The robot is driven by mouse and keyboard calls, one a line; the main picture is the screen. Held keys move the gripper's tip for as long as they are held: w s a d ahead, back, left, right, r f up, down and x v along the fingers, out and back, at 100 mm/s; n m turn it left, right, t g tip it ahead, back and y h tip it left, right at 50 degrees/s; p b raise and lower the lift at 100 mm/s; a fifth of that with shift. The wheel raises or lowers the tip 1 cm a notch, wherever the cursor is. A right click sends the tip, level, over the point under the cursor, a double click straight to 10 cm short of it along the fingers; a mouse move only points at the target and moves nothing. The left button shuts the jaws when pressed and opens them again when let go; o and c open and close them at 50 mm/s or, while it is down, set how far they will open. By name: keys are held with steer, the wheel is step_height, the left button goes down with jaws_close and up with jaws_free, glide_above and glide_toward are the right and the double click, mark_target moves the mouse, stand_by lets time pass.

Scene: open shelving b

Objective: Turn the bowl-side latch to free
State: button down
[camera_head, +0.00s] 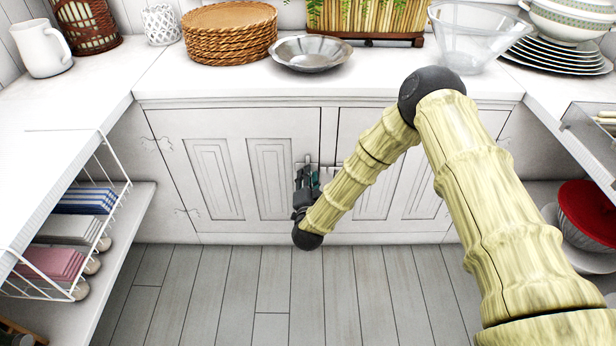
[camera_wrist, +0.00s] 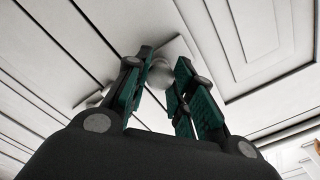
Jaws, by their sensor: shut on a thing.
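My gripper (camera_head: 308,176) is at the front of the white cabinet below the counter, close to the seam between its two doors. In the wrist view its green-padded fingers (camera_wrist: 160,88) close around a rounded grey knob-like piece (camera_wrist: 160,73), which I take to be the latch. Only a small light part of the latch (camera_head: 307,159) shows above my gripper in the head view. The fingers hide the rest, so its turn angle cannot be told. Another small pale piece (camera_wrist: 96,98) sits on the cabinet face beside the fingers.
A metal bowl (camera_head: 310,53) and a clear glass bowl (camera_head: 462,42) stand on the counter above. Wicker plates (camera_head: 230,38) are at the back left. A wire basket (camera_head: 110,170) juts out at left; a red bowl (camera_head: 588,215) is on the right shelf. The floor is clear.

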steer(key=shift+a+f, duration=0.1)
steer(key=c, duration=1.3)
jaws_free()
steer(key=shift+o, duration=0.7)
steer(key=s, duration=1.2)
